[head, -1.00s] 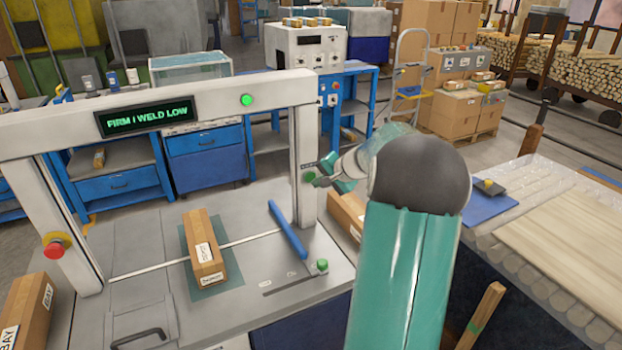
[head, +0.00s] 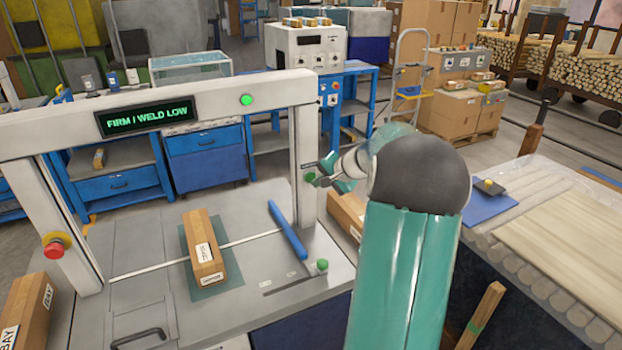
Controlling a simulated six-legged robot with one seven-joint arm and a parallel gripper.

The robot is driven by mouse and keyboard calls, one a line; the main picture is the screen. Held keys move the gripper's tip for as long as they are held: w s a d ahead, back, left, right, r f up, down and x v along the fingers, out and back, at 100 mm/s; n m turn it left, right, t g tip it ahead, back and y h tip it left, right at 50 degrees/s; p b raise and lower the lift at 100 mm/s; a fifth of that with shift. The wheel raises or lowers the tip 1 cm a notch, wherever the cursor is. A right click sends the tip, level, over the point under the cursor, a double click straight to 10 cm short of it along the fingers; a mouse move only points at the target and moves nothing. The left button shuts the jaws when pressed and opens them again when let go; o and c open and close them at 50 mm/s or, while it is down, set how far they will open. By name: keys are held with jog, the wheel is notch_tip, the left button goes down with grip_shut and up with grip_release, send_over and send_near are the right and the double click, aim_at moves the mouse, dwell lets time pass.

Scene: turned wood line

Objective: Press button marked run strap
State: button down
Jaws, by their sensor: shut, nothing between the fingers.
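A white strapping arch stands over a grey bench, with a display (head: 149,117) reading "FIRM / WELD LOW" and a lit green lamp (head: 247,100) on its crossbar. A green button (head: 309,177) sits on the arch's right post; its label is too small to read. My gripper (head: 318,180) is shut and empty, at the right post beside this button. I cannot tell whether its tip touches the button. My arm hides part of the area behind it.
A blue bar (head: 287,230) and a green knob on a slot (head: 322,265) are on the bench's right side. More boxes (head: 346,213) stand beyond the right post.

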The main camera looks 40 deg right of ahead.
jog(key=shift+w, duration=0.15)
jog(key=shift+w+d, duration=0.1)
jog(key=shift+w, duration=0.15)
jog(key=shift+w+d, duration=0.15)
jog(key=shift+w, duration=0.2)
dwell(0.9)
jog(key=shift+s, duration=0.1)
jog(key=shift+s+a, duration=0.3)
jog(key=shift+s, duration=0.35)
jog(key=shift+s+a, duration=0.25)
jog(key=shift+s, duration=0.55)
jog(key=shift+s+a, duration=0.25)
jog(key=shift+s, duration=0.55)
jog(key=shift+s+a, duration=0.25)
jog(key=shift+s, duration=0.55)
